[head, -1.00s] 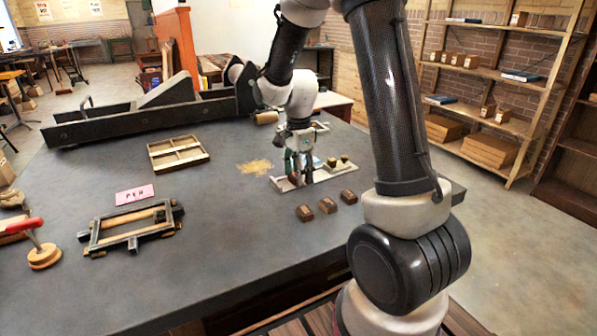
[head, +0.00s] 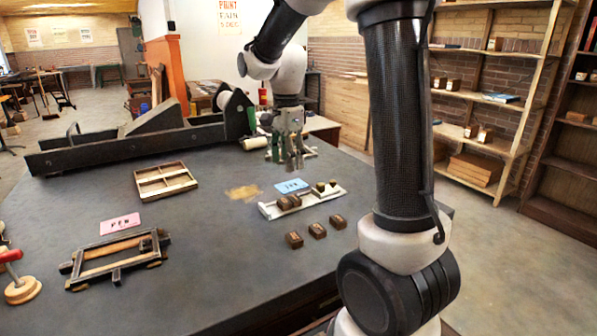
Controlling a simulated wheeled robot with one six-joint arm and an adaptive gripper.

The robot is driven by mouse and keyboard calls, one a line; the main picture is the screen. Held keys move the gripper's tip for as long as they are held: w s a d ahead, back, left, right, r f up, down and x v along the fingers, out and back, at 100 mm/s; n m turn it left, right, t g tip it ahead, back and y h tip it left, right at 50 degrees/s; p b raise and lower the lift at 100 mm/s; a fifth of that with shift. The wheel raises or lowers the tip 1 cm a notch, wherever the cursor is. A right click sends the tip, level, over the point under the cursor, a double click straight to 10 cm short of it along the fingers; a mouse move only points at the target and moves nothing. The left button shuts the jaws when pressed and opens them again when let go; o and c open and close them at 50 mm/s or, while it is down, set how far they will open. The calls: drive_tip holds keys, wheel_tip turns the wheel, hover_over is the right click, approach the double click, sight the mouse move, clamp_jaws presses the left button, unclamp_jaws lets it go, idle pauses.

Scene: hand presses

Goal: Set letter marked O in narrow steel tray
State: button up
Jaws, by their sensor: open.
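The narrow steel tray (head: 267,211) lies on the dark table at the centre right. Three brown letter blocks, left (head: 294,240), middle (head: 317,230) and right (head: 338,222), stand in a row on the table in front of the tray. Their marks are too small to read, so I cannot tell which is O. My gripper (head: 287,162) is open and empty, above and behind the tray, touching no block.
A blue card (head: 291,186) lies behind the tray. A wooden compartment box (head: 165,181), a pink card (head: 120,223) and a wood-and-metal frame (head: 117,257) are to the left. A long dark press (head: 130,147) lies at the back.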

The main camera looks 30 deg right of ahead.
drive_tip(key=s+r+n+t, duration=0.2)
drive_tip(key=s+n, duration=0.6)
drive_tip(key=s, duration=0.3)
drive_tip(key=s+r+n+t, duration=0.2)
drive_tip(key=s+r+n, duration=0.1)
drive_tip(key=s+n, duration=0.6)
drive_tip(key=s, duration=0.3)
drive_tip(key=shift+d+r, duration=0.35)
drive_tip(key=shift+d, duration=0.05)
